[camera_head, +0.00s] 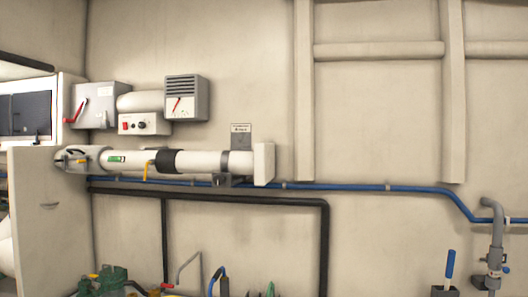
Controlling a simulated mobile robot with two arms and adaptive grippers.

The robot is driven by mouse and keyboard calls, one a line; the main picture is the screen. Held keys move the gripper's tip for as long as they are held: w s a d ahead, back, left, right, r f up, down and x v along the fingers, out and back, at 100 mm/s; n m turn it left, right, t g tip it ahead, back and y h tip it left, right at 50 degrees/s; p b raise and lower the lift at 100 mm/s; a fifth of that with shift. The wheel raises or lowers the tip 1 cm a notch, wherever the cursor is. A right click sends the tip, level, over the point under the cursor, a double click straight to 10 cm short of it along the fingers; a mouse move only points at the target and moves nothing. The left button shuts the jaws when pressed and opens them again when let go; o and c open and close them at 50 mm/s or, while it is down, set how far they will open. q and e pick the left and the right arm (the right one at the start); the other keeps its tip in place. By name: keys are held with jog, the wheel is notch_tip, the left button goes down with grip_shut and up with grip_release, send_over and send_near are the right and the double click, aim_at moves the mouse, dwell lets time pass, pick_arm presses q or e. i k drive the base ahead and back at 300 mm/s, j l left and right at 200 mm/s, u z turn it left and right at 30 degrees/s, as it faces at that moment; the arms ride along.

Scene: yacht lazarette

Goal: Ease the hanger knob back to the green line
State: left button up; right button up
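A thick white horizontal pipe (200,162) runs along the wall, with a black sleeve (166,161) and a green label (116,159). A grey clamp-like bracket (222,181) sits under its right part, with a grey band above it. I cannot tell for sure which part is the hanger knob; no green line can be made out at this size. A yellow lever (147,170) hangs by the pipe, and a small dark knob (141,126) is on the white control box above. Neither of my grippers is in view.
A pale panel (48,225) stands at the left. Green equipment (106,278) and tools are at the bottom edge.

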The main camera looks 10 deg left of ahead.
aim_at(218, 180)
jog(key=i+j+z, duration=0.15)
jog(key=j+z, duration=0.2)
jog(key=j, duration=0.65)
jog(key=j+z, duration=0.35)
jog(key=j, duration=0.6)
jog(key=k+j+z, duration=0.1)
jog(key=j+z, duration=0.2)
jog(key=j, duration=0.7)
